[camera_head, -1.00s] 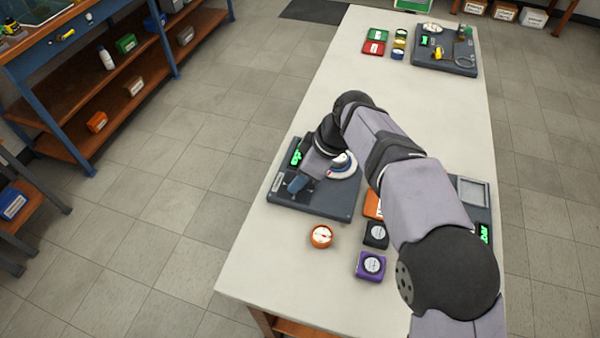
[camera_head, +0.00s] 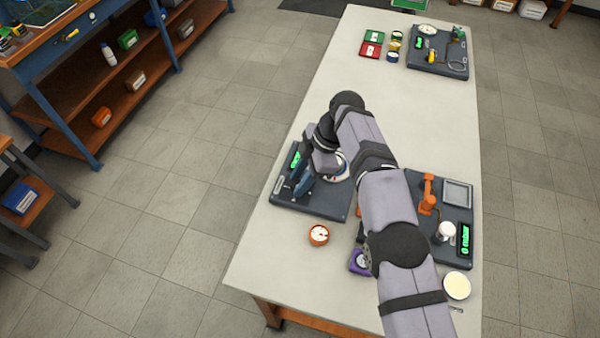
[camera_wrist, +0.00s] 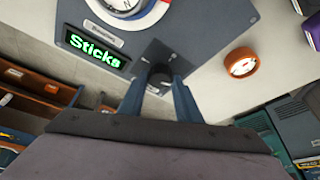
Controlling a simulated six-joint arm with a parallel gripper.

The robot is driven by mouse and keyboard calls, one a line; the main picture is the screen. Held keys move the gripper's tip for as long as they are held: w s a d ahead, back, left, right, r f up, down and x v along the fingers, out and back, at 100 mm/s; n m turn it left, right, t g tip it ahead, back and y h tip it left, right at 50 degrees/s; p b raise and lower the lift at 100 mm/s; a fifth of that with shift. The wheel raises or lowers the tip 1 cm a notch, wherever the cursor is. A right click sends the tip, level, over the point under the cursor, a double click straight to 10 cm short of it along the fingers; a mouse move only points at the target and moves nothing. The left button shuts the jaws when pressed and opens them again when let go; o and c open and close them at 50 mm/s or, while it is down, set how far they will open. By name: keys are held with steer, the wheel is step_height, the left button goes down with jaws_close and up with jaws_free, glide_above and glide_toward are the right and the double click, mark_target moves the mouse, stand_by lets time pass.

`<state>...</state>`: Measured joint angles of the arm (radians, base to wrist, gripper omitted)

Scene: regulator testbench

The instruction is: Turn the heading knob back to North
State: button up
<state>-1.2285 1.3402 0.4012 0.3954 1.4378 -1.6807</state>
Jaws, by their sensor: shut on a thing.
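The heading knob (camera_wrist: 160,74) is a small black knob on a dark grey panel (camera_wrist: 205,45). In the wrist view my gripper (camera_wrist: 159,86) has its two blue fingers on either side of it, shut on it. A compass dial (camera_wrist: 125,8) with a white, red and blue ring is cut off at the top of the wrist view; an N shows on it. A green display (camera_wrist: 94,48) reading "Sticks" is beside it. In the head view the panel (camera_head: 325,210) is at the table's left edge. There my gripper (camera_head: 301,187) hides the knob, and my arm partly covers the dial (camera_head: 341,168).
An orange round gauge (camera_head: 319,235) stands just in front of the panel. A purple box (camera_head: 359,262) is partly behind my arm. Another panel (camera_head: 445,255) with an orange lever and display is to the right. The far panel (camera_head: 440,62) stands beyond clear table.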

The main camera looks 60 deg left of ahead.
steer(key=shift+a+r+n+p, duration=0.1)
steer(key=shift+n+p, duration=0.2)
steer(key=shift+p, duration=0.3)
steer(key=o, duration=1.1)
steer(key=shift+c, duration=0.2)
step_height(320, 180, up, 10)
steer(key=p, duration=0.7)
